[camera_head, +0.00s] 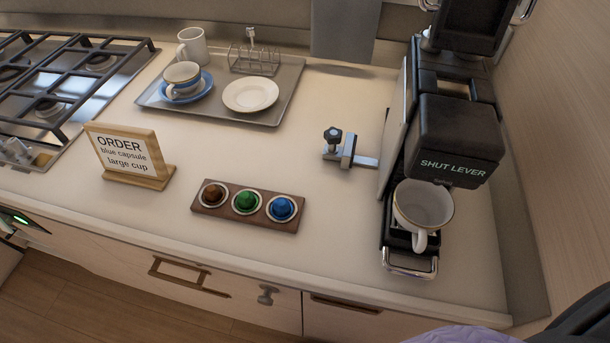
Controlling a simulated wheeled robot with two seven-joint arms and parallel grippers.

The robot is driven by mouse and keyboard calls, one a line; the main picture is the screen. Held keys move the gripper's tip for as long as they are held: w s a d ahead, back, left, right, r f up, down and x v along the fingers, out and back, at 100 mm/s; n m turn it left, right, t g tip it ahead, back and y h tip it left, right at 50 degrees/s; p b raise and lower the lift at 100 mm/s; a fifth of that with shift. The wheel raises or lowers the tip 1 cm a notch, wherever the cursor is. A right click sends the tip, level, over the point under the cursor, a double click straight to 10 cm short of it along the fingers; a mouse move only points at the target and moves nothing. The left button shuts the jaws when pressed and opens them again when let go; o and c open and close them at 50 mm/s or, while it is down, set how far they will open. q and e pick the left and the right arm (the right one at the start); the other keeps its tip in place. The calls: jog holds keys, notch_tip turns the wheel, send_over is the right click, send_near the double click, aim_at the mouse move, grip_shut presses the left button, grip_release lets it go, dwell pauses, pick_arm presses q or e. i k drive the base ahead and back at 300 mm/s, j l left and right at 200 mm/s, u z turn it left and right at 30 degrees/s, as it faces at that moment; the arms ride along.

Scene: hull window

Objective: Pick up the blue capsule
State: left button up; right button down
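The blue capsule (282,208) sits in the right-hand slot of a dark wooden holder (233,219) near the front of the counter. A green capsule (247,201) is in the middle slot and a brown capsule (213,194) in the left slot. All three stand in light rings. A wooden sign (128,154) left of the holder reads "ORDER blue capsule large cup". Neither of my grippers shows in the head view.
A black coffee machine (456,141) marked "SHUT LEVER" stands right, with a large white cup (422,206) under it. A metal clamp-like piece (349,152) lies beside it. A grey tray (285,93) with dishes is behind; a hob (60,80) is left. Counter around the holder is clear.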

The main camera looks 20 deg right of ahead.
aim_at(281, 208)
jog(key=i+j+z, duration=0.15)
jog(key=j+z, duration=1.5)
jog(key=j, duration=0.15)
